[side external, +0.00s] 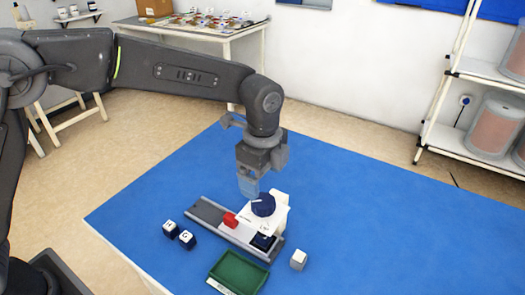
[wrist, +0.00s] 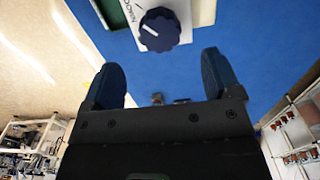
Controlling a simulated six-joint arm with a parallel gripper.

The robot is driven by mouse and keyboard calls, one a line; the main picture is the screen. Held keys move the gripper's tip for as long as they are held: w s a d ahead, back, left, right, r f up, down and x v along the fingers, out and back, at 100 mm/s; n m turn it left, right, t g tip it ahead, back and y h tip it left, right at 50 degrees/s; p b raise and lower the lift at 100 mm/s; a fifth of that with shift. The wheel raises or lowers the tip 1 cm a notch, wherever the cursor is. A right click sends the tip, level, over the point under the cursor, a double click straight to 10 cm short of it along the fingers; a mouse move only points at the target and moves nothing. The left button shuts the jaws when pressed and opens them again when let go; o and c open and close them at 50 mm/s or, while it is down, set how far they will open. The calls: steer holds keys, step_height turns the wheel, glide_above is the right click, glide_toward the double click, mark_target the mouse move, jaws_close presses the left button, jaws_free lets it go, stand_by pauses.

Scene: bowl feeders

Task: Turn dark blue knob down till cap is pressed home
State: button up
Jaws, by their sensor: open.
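The dark blue knob (side external: 263,205) sits on a white housing (side external: 280,212) at the middle of the blue table. It also shows in the wrist view (wrist: 159,30), round with a scalloped rim and a white pointer line. My gripper (side external: 249,188) is just above the knob and a little to its left in the side view. In the wrist view its two fingers (wrist: 160,78) are apart with nothing between them, and the knob lies beyond the fingertips. A dark square piece (side external: 263,242) sits at the near end of the grey rail; I cannot tell whether it is the cap.
A grey rail (side external: 207,212) with a red piece (side external: 230,220) runs beside the housing. A green tray (side external: 238,272), two dark cubes with white lettered tops (side external: 170,227) and a pale cube (side external: 298,259) stand nearby. The table's right side (side external: 400,235) is clear.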

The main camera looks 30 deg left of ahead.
mark_target(263, 200)
step_height(263, 200, up, 7)
steer(key=shift+f, duration=0.15)
stand_by(0.4)
step_height(263, 200, down, 14)
steer(key=n, duration=1.6)
steer(key=shift+d, duration=0.1)
